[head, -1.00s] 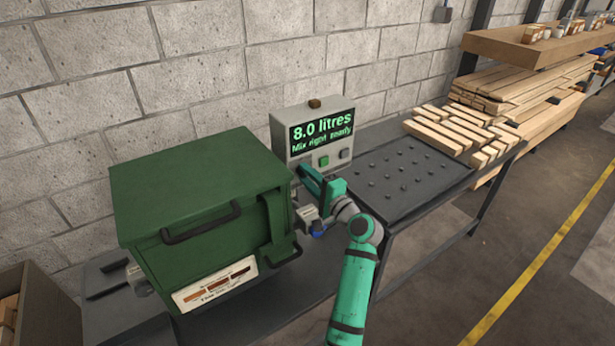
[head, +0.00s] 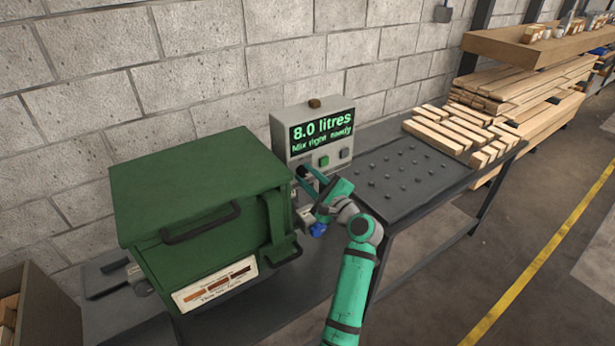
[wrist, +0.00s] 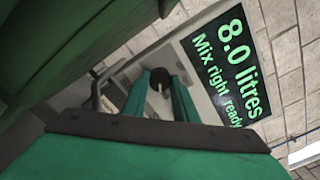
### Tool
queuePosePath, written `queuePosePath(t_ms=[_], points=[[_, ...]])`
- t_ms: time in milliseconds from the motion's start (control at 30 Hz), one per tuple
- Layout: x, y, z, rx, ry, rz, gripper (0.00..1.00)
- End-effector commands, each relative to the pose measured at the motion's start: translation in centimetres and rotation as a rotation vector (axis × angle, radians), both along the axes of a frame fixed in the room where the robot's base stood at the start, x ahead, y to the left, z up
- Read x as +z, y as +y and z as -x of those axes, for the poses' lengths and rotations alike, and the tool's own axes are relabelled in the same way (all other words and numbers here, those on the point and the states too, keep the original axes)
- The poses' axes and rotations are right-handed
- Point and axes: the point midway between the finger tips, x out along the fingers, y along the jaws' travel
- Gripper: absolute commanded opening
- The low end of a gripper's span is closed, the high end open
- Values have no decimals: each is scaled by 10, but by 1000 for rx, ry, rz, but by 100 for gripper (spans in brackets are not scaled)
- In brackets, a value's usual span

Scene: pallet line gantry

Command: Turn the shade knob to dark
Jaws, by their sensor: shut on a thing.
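The grey control box (head: 284,142) stands by the wall behind the green tank, with a lit display (head: 321,129) reading "8.0 litres" and "Mix right ready". The shade knob (wrist: 159,76) is a dark round knob with a pale mark, on the box face beside the display in the wrist view. My gripper (wrist: 161,92) is shut on it, one green finger on each side. In the head view my gripper (head: 304,172) reaches the lower left of the box face and mostly hides the knob. No dark or light setting can be read at the knob.
The green tank (head: 200,190) with a dark handle stands close at left, with a colour-sample label (head: 215,284) at its front. A studded dark plate (head: 415,180) and timber (head: 462,130) lie at right.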

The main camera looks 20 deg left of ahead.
Motion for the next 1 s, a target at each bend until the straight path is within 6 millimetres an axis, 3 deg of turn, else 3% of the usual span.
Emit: queuePosePath(t_ms=[467,500,533,867,1000], points=[[0,-3,-1,-6,9,-8,4],[0,-3,-1,-6,9,-8,36],[0,-3,-1,-6,9,-8,43],[0,-2,0,-3,9,-7,45],[-1,-12,7,-4,10,-7,45]])
